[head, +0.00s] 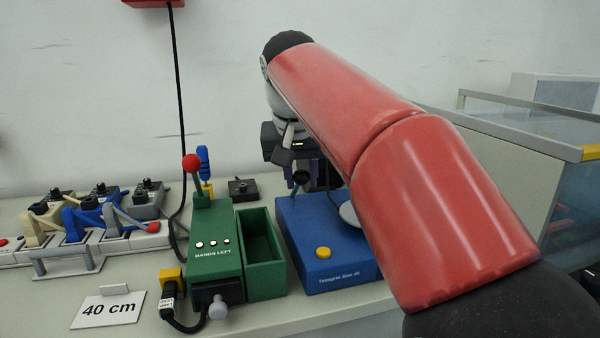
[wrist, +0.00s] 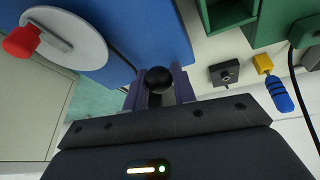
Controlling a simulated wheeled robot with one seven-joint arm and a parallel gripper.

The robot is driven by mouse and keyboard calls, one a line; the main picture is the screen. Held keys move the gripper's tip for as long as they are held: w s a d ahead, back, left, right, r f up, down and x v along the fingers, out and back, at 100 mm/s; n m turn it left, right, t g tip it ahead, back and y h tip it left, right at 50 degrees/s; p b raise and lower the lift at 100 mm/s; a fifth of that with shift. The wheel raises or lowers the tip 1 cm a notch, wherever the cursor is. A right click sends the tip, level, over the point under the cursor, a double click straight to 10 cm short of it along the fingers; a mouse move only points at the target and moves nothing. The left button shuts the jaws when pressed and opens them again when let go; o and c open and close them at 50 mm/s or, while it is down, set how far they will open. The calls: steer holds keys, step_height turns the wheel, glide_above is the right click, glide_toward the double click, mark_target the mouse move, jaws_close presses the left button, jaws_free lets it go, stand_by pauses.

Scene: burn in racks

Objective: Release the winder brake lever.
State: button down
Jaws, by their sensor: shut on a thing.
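My gripper (head: 303,180) is over the back of the blue winder box (head: 320,260), which has a yellow button on its front top. In the wrist view my gripper (wrist: 159,88) is shut on a round black knob (wrist: 159,78), seemingly the brake lever's knob, held between the two purple fingers. The lever's shaft is hidden below the knob. A pale disc (wrist: 68,42) with a red crank knob (wrist: 21,42) sits beside the blue box. In the head view my red arm covers much of the winder and most of the disc (head: 349,214).
A green "BANDS LEFT" box (head: 214,235) with a red-ball lever and an open green bin (head: 262,255) stand left of the winder. A blue-handled tool (head: 204,163), a small black box (head: 243,189) and a hanging cable (head: 177,110) are nearby. A "40 cm" sign (head: 108,311) stands in front.

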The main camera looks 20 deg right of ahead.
steer(key=shift+w, duration=0.1)
stand_by(0.3)
steer(key=c, duration=1.2)
jaws_free()
steer(key=shift+o, duration=0.2)
steer(key=p+v, duration=0.1)
steer(key=v, duration=0.7)
steer(key=shift+p, duration=0.35)
